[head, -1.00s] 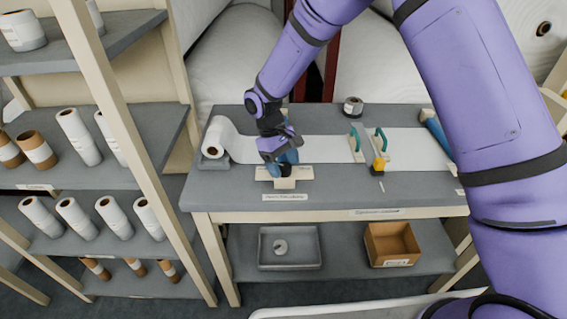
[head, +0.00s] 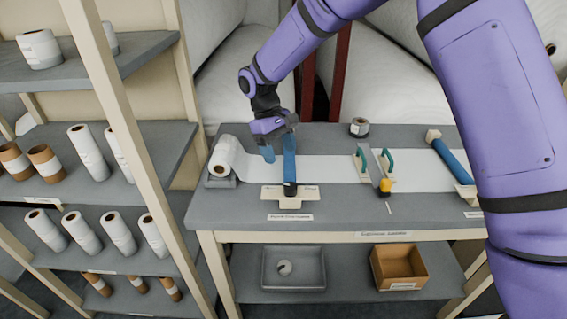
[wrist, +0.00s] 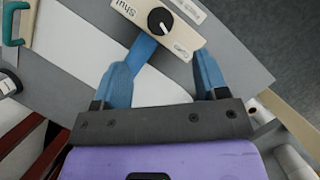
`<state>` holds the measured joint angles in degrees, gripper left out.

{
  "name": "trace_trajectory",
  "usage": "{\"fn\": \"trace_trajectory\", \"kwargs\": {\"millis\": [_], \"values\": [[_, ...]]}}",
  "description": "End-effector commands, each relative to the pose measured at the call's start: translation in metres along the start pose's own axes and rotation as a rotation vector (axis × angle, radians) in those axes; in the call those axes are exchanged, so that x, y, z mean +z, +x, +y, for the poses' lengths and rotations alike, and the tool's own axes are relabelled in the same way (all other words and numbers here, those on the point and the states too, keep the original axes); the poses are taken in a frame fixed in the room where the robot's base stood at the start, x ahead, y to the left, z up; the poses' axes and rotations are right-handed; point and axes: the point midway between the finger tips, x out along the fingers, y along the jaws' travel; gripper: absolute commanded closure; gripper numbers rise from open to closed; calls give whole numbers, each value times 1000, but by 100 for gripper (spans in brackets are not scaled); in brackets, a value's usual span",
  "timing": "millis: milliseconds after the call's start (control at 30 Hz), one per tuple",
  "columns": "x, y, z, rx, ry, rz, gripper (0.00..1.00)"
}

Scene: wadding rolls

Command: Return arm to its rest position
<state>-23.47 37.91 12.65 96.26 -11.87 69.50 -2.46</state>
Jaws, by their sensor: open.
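My gripper (head: 278,150) is open and empty above the left part of the bench, with its two blue fingers apart in the wrist view (wrist: 165,65). A blue bar (head: 290,166) runs back from a pale plate (head: 272,192) at the front of the bench; in the wrist view the bar (wrist: 143,52) shows beyond and between the fingers, apart from them. The plate (wrist: 135,12) carries a black knob (wrist: 160,21) and the word "shut". My arm bends over the bench from the upper right.
A white roll (head: 226,155) feeds a strip along the bench (head: 340,208). Teal handles (head: 388,160), a yellow-topped part (head: 384,185), a blue roller (head: 452,160) and a small dark roll (head: 359,127) stand to the right. Shelves of rolls (head: 105,150) stand at left.

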Motion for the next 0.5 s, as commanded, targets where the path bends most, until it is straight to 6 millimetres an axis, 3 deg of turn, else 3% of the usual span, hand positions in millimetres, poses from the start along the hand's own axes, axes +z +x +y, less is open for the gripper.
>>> {"fn": "trace_trajectory", "kwargs": {"millis": [500], "values": [[3, -11, 2, 1, 5, 7, 33]]}}
